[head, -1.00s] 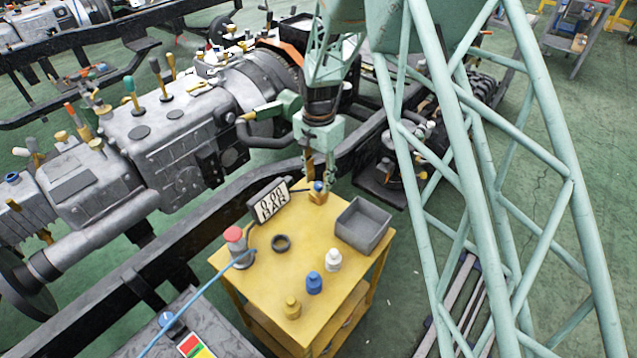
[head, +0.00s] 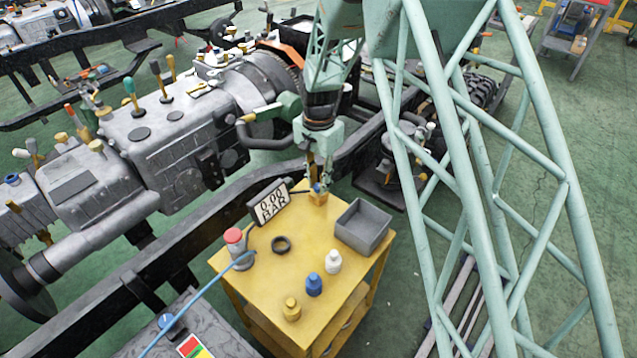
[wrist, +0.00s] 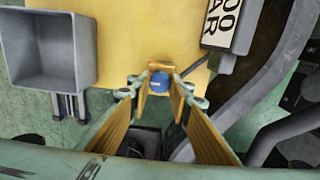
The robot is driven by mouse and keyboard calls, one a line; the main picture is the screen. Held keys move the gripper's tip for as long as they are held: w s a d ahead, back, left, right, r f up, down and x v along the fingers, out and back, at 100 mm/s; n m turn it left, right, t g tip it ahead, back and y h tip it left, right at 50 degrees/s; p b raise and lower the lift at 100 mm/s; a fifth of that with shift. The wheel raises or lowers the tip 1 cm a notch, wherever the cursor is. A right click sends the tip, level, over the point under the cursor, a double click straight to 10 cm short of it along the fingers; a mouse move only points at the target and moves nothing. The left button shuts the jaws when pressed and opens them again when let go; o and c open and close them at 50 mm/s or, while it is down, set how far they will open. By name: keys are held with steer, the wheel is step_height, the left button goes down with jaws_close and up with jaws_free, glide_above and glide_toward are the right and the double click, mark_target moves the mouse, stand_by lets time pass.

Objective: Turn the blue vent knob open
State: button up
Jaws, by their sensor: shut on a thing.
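The blue vent knob (head: 317,188) sits on a small brass fitting (head: 318,199) at the far edge of the yellow cart top, right of the pressure display. My gripper (head: 319,181) points down over it. In the wrist view the blue knob (wrist: 159,82) lies between the tips of my two brass-coloured fingers (wrist: 160,88), which are shut on it. The fingers partly cover the knob in the head view. The display (head: 271,203) reads 0.00 BAR. How far the knob is turned cannot be told.
A grey open bin (head: 363,227) stands close to the right of the knob. The cart top (head: 313,243) also bears a black ring (head: 281,244), a red-topped valve (head: 234,239) with a blue hose, and white (head: 333,261), blue (head: 314,284) and brass (head: 292,308) fittings. A dark chassis rail (head: 210,224) runs behind.

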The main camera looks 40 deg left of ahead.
steer(key=shift+n, duration=0.4)
steer(key=n+p, duration=0.1)
steer(key=n, duration=0.2)
steer(key=shift+n+p, duration=0.4)
steer(key=n+p, duration=0.1)
steer(key=n, duration=0.4)
steer(key=n+p, duration=0.1)
steer(key=n, duration=0.3)
steer(key=shift+n, duration=2.1)
steer(key=o, duration=0.9)
